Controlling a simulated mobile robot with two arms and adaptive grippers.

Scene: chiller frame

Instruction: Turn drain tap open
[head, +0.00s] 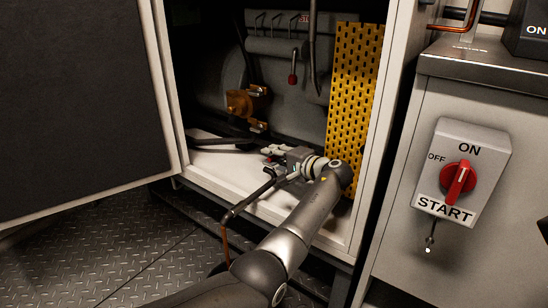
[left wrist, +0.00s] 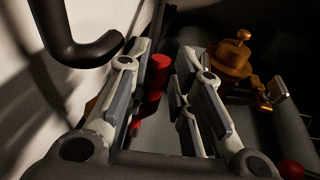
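A red cylindrical handle (left wrist: 157,78), which looks like the drain tap's, stands between the fingers of my left gripper (left wrist: 168,55) in the left wrist view. The fingers are apart; the handle is close to the left finger, with a gap on the right. I cannot tell if it touches. In the head view my left gripper (head: 271,155) is low inside the open cabinet, just above its white floor, and the red handle cannot be made out there. My right gripper is not in view.
A brass valve (head: 246,101) and a hanging red-ended lever (head: 292,78) are behind the gripper. A yellow perforated panel (head: 355,95) stands at the right of the opening. The cabinet door (head: 80,110) is swung open left. A red START switch (head: 458,181) is outside, right.

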